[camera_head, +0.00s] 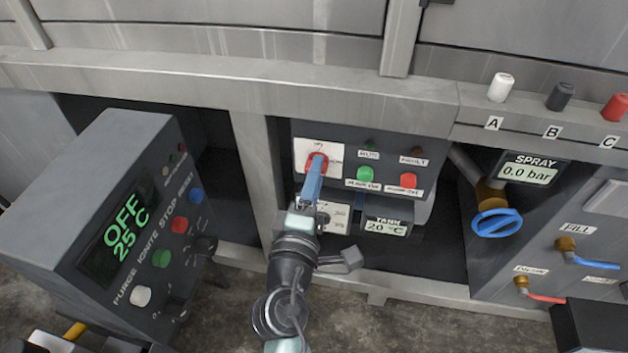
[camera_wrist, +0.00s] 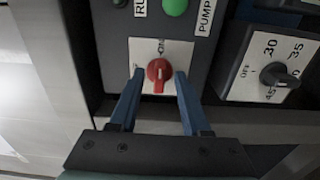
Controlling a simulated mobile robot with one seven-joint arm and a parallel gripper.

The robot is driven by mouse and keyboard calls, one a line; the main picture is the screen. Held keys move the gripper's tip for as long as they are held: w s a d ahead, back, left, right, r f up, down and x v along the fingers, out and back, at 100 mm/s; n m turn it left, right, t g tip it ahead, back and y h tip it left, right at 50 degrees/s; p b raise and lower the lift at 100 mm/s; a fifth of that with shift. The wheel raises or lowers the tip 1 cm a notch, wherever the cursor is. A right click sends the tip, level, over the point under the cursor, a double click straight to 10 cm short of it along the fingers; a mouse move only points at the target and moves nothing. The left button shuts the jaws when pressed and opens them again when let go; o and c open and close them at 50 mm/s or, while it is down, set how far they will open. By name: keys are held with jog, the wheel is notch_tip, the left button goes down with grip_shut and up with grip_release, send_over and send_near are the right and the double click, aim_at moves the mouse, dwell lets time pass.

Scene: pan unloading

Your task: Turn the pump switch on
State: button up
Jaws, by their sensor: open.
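The pump switch is a red rotary knob (camera_head: 318,159) on a white plate at the upper left of the dark control panel (camera_head: 384,147). In the wrist view the red knob (camera_wrist: 159,71) sits in the middle, its grip pointing down in the picture. Small lettering on its plate is hard to read. My gripper (camera_head: 314,178) is open, with its blue fingers reaching to the knob. In the wrist view one finger is on each side of the knob, with a gap to each. The fingers partly cover the knob in the head view.
A green button (camera_head: 364,173) and a red button (camera_head: 408,180) are right of the knob. A black dial (camera_wrist: 280,75) on a numbered plate lies close by. A tank display (camera_head: 386,227) is below. A control box (camera_head: 110,225) stands left; a blue valve wheel (camera_head: 497,223) is right.

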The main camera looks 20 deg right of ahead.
jog(key=p+v, duration=0.1)
jog(key=v, duration=1.2)
jog(key=shift+p, duration=0.4)
